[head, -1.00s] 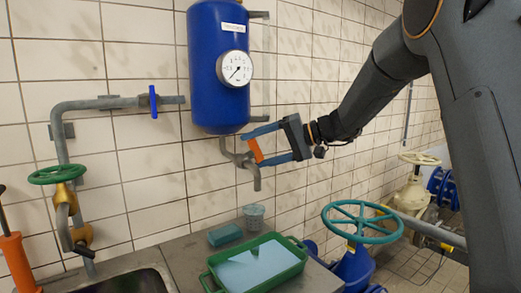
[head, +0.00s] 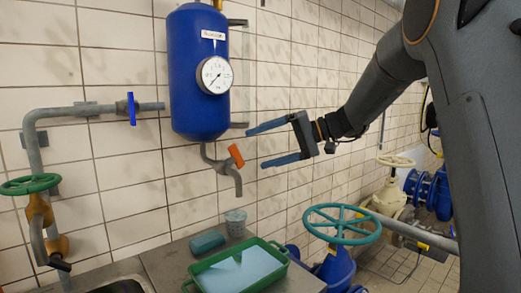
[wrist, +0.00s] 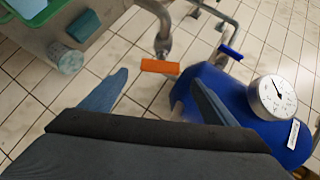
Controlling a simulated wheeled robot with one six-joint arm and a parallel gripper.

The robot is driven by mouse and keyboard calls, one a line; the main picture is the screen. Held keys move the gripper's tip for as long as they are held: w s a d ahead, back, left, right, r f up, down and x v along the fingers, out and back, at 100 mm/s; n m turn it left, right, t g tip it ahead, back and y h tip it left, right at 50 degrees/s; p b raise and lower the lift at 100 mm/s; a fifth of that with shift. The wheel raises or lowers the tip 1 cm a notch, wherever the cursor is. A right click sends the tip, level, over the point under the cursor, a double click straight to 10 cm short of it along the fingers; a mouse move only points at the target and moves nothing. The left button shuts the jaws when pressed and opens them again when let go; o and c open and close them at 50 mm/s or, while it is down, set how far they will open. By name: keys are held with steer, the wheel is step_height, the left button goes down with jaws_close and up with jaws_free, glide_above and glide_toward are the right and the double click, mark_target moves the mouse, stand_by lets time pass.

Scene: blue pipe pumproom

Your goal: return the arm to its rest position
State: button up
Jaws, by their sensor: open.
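My gripper (head: 262,144) is open and empty, its two blue fingers spread apart in front of the tiled wall. It is to the right of the tap's orange handle (head: 236,156), with a visible gap between them in the head view. In the wrist view my fingers (wrist: 158,95) are spread, and the orange handle (wrist: 160,67) lies beyond them, between the tips in the picture. My arm reaches in from the right side of the head view.
A blue tank (head: 198,75) with a round gauge (head: 214,75) hangs above the grey tap (head: 229,179). Below are a green tray (head: 205,273), a sponge (head: 207,241) and a cup (head: 235,223) on the counter. A teal handwheel (head: 341,223) stands at lower right.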

steer(key=s+d+f+m+g+h, duration=0.1)
steer(key=s+d+f+h, duration=0.1)
steer(key=s+f+h, duration=0.5)
steer(key=s+d+f+m+g, duration=0.15)
steer(key=s+f, duration=0.35)
steer(key=f, duration=0.5)
steer(key=s+d+f+h, duration=0.3)
steer(key=s+d+f, duration=0.2)
steer(key=s, duration=0.5)
steer(key=s+d+f+n+h, duration=0.1)
steer(key=s+d+f+h, duration=0.2)
steer(key=s+f, duration=0.5)
steer(key=shift+s+d+h, duration=0.4)
steer(key=shift+s+d, duration=0.45)
steer(key=shift+s, duration=0.4)
steer(key=shift+n, duration=0.25)
